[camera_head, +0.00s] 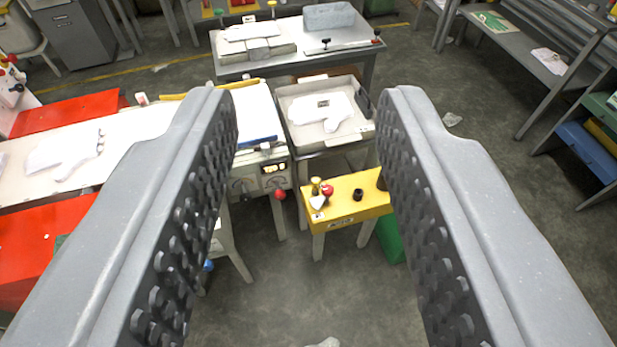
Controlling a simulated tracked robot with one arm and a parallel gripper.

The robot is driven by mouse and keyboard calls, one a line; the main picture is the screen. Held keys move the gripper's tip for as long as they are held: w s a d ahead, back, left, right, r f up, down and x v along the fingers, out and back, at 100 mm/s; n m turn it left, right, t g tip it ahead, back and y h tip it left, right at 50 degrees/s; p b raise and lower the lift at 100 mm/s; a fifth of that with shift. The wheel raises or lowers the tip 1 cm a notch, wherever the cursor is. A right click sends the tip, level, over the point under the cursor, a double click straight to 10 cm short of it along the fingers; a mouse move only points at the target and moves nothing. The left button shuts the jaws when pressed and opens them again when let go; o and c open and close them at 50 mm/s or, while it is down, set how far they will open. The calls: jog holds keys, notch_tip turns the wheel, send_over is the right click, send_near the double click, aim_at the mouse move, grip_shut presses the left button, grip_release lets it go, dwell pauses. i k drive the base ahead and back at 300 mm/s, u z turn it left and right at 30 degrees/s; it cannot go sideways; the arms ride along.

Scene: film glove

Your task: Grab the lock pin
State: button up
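My gripper (310,100) is open and empty, its two grey studded fingers wide apart on either side of the view. I cannot tell for sure which thing is the lock pin. Small parts stand on a yellow stand (345,208) between and well beyond the fingers: a red-knobbed part (327,190), a yellow-topped part (315,182), a white piece (317,202) and a short black part (358,194). A dark brown part at the stand's right end is partly hidden by the right finger.
A machine with a red ball knob (280,194) stands left of the stand. Behind it are a tray (290,97) holding a white glove shape and a grey table (228,68). A long bench (20,188) with red parts is at left. Bare floor (285,285) lies in front.

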aim_at(315, 180)
jog(key=i, duration=0.85)
jog(key=z, duration=0.05)
